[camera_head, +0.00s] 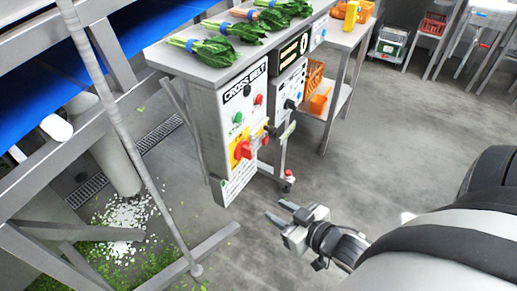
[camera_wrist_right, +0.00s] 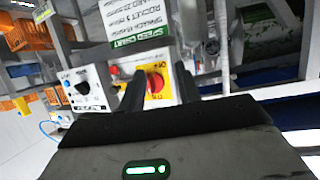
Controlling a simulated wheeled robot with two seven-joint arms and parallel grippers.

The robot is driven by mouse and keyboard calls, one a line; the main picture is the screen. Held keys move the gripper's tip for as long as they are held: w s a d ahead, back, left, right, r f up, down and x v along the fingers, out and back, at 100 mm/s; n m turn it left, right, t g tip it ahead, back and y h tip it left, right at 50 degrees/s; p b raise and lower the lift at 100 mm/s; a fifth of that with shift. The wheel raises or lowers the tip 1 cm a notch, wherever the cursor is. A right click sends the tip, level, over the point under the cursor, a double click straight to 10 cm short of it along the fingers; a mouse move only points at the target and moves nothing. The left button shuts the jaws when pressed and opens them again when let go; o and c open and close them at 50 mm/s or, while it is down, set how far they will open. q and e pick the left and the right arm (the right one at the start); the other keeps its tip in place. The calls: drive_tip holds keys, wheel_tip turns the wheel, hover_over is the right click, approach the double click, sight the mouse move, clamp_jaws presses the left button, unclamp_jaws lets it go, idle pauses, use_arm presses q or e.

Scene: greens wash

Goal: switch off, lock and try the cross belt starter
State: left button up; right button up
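The cross belt starter (camera_head: 238,135) is a grey box below the bench top. It has a green button (camera_head: 238,118), a red button (camera_head: 258,99) and a red rotary handle (camera_head: 242,151) on a yellow plate. The handle's exact setting is too small to read. Small red and dark items (camera_head: 266,136) hang at the box's right edge; I cannot tell whether one is a padlock. My right gripper (camera_head: 282,215) is open and empty, below and right of the box. In the right wrist view, the red handle (camera_wrist_right: 155,83) shows beyond the open fingers. My left gripper is out of view.
Leafy bunches (camera_head: 228,50) lie on the bench top above. A neighbouring box with a black knob (camera_wrist_right: 82,88) stands beside the starter. Orange baskets (camera_head: 314,75) are on the right. A slanted grey pole (camera_head: 125,130) and frame stand left.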

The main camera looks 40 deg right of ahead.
sight(252, 150)
drive_tip(key=w+d+r+n+t+y+b, duration=0.1)
drive_tip(key=d+r+n+t+y+b, duration=0.15)
drive_tip(key=d+r+y, duration=0.5)
drive_tip(key=w+a, duration=0.1)
drive_tip(key=w, duration=0.4)
drive_tip(key=w+a+f+h, duration=0.1)
drive_tip(key=w+a, duration=0.1)
drive_tip(key=w, duration=0.2)
drive_tip(key=w+a+h, duration=0.1)
drive_tip(key=w, duration=0.4)
drive_tip(key=shift+w+a+f+t+h, duration=0.25)
drive_tip(key=shift+w+a, duration=0.05)
drive_tip(key=shift+w, duration=0.05)
clamp_jaws()
